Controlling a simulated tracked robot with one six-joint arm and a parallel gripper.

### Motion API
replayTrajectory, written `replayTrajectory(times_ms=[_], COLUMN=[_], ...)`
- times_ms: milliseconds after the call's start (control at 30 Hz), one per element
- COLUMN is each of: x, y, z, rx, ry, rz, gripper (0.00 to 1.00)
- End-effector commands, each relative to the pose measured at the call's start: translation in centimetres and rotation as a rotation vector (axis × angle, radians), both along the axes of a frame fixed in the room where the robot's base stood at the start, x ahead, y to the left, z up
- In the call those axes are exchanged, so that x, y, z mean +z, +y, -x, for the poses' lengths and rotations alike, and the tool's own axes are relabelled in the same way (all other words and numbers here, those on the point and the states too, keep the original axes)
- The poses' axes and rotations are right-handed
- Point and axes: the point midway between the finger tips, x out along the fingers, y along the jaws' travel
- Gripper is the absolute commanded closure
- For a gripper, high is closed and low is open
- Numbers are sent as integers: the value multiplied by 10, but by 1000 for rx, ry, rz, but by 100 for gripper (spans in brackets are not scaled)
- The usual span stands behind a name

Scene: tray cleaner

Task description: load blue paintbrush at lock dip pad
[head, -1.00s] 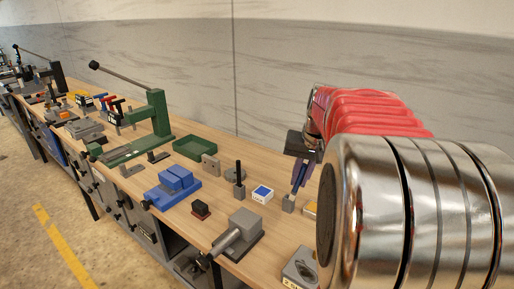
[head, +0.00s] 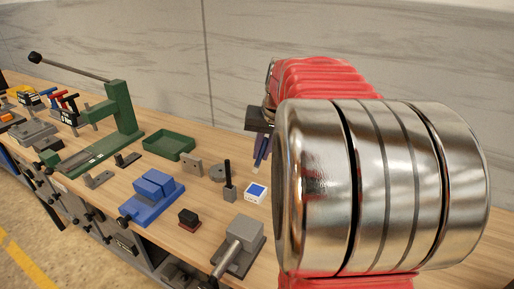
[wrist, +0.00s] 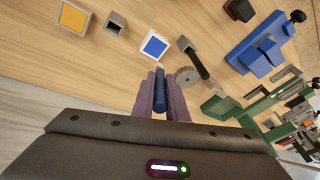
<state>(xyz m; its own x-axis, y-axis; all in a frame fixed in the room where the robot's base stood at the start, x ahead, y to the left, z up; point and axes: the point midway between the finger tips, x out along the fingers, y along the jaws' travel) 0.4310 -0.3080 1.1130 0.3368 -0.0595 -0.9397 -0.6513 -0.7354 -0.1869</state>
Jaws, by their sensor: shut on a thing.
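My gripper (wrist: 160,100) is shut on a blue paintbrush (wrist: 160,88), whose handle shows between the two purple fingers in the wrist view. In the head view my gripper (head: 261,150) is partly hidden behind my arm, with a pale tip below it. The brush is held above the bench, near a white block with a blue square top, the blue dip pad (head: 256,192). That pad also shows in the wrist view (wrist: 155,45), just beyond the brush's end and apart from it in the picture.
An empty grey square holder (wrist: 116,24) and a yellow-topped pad (wrist: 73,17) stand beside the blue pad. A grey holder with an upright black handle (head: 230,190) is close on the other side. A blue vise (head: 152,196), green tray (head: 169,145) and grey clamp (head: 239,244) stand around.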

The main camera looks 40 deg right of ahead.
Motion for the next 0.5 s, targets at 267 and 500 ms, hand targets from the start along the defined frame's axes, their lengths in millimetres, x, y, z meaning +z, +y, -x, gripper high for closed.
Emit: replayTrajectory(times_ms=[267, 500], x=[0, -7], y=[-1, -1], z=[1, 1], rx=[-2, -3], ry=[-1, 0], rz=[0, 0], gripper=[100, 100])
